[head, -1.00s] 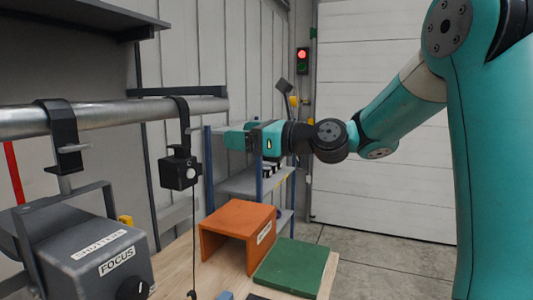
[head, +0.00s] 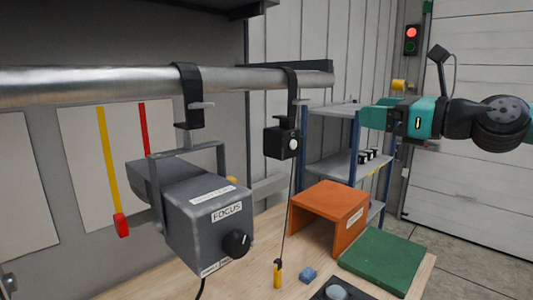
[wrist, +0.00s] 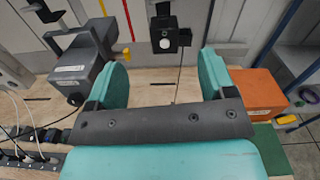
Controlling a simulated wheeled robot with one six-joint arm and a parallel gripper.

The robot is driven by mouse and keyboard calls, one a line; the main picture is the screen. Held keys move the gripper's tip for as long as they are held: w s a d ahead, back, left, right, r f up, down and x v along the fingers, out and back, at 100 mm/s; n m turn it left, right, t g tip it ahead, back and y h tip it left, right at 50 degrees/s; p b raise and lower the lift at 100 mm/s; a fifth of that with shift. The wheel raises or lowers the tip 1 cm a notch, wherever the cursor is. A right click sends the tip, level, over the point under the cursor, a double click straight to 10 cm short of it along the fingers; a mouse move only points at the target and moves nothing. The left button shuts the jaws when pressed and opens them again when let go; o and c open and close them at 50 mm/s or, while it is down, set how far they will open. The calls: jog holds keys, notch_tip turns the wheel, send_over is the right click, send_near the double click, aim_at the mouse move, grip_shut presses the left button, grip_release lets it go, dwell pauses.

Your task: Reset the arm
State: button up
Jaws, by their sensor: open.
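My gripper (head: 374,117) is at the right of the head view, held out to the left in front of the shelf rack and above the workbench. In the wrist view my gripper (wrist: 165,80) shows its two teal fingers spread wide apart, with nothing between them. The hanging small black box (wrist: 166,37) shows beyond the gap between the fingers. My arm runs off the right edge of the head view.
A grey lamp labelled FOCUS (head: 205,220) and a black box (head: 282,143) hang from a metal pipe (head: 120,88). A shelf rack (head: 335,165) stands behind.

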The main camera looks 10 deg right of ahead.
jog(key=s+a+f+n+g+h+b, duration=0.1)
jog(key=s+a+f+n+g+b, duration=0.25)
jog(key=a+f+n, duration=0.4)
jog(key=s+a+f+n+g+b, duration=0.2)
jog(key=s+a+f+n+g, duration=0.35)
jog(key=f+n, duration=0.35)
jog(key=s+a+f+n+g+h+b, duration=0.1)
jog(key=s+f+n+g+h+b, duration=0.4)
jog(key=s+f+n, duration=0.9)
jog(key=s+n, duration=0.1)
jog(key=n, duration=0.3)
jog(key=shift+s+a+g, duration=0.25)
jog(key=shift+a+g, duration=0.05)
jog(key=shift+a, duration=0.05)
